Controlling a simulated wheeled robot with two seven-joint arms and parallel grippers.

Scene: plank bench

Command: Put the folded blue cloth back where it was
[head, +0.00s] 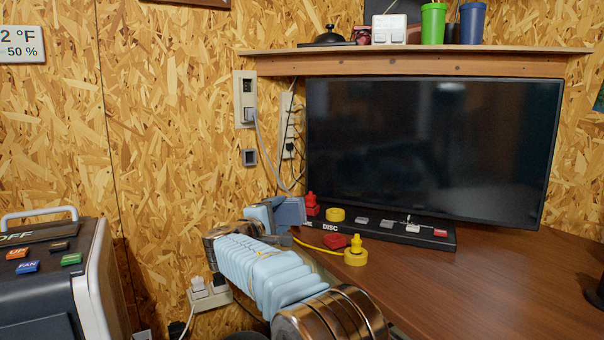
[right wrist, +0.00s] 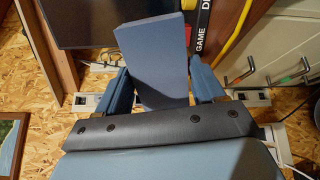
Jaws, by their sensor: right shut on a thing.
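The folded blue cloth (right wrist: 153,55) is a flat, blue-grey rectangular slab in the right wrist view. It stands between the two blue fingers of my right gripper (right wrist: 160,85), which is shut on it. In the head view my right gripper (head: 268,214) is at the bench's left end, in front of the wall, with the cloth (head: 292,210) showing at its tip. The cloth appears held up, left of the red and yellow pieces; its exact height over the bench is unclear. My left gripper is not in view.
The wooden bench (head: 480,285) carries a black screen (head: 430,150), a black strip labelled DISC (head: 385,229) with small blocks, a yellow piece (head: 355,250) and red pieces. A shelf (head: 420,61) hangs above. A dark box with coloured buttons (head: 45,275) stands left.

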